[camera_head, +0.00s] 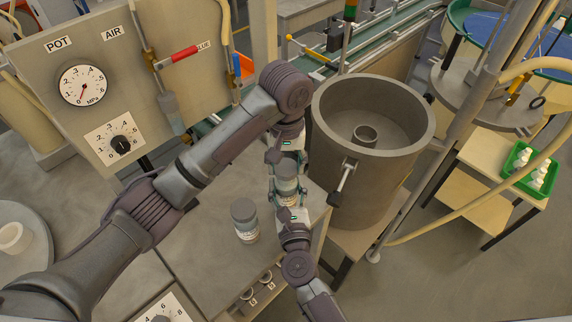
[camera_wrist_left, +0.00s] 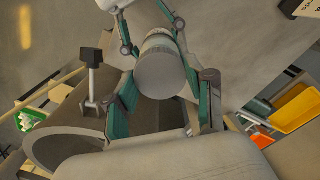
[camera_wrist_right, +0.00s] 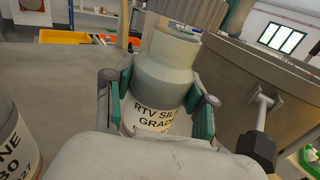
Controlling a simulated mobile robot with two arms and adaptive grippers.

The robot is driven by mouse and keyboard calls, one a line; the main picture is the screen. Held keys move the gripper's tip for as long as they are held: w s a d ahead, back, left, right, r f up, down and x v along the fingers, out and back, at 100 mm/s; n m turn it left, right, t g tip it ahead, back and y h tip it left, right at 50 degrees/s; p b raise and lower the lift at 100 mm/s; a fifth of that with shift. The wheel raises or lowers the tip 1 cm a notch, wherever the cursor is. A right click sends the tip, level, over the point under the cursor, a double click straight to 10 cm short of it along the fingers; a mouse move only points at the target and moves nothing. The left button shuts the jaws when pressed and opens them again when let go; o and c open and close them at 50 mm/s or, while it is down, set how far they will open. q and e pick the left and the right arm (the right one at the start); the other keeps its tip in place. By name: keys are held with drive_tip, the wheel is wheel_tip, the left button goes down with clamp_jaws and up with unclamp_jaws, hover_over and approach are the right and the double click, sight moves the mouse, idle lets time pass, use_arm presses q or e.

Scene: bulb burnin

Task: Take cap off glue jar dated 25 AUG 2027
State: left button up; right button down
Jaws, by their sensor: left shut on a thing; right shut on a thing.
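A jar (camera_head: 288,199) is held upright between my two grippers; its label reads "RTV SIL… GRADE" in the right wrist view (camera_wrist_right: 150,116), with no date readable. My right gripper (camera_head: 290,194) is shut on the jar's body. My left gripper (camera_head: 287,165) comes from above and is shut around the jar's grey cap end (camera_wrist_left: 162,74).
A large open pot (camera_head: 330,150) stands right of the grippers, with a clamp handle (camera_head: 344,183) on its near side. A gauge panel (camera_head: 110,75) is at the left. Bare bench top (camera_head: 190,262) lies around the standing jar. A green tray (camera_head: 512,166) is far right.

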sight(286, 167)
use_arm(q)
drive_tip(key=shift+r, duration=2)
use_arm(e)
drive_tip(key=shift+c, duration=1.4)
unclamp_jaws()
drive_tip(key=shift+s, duration=0.1)
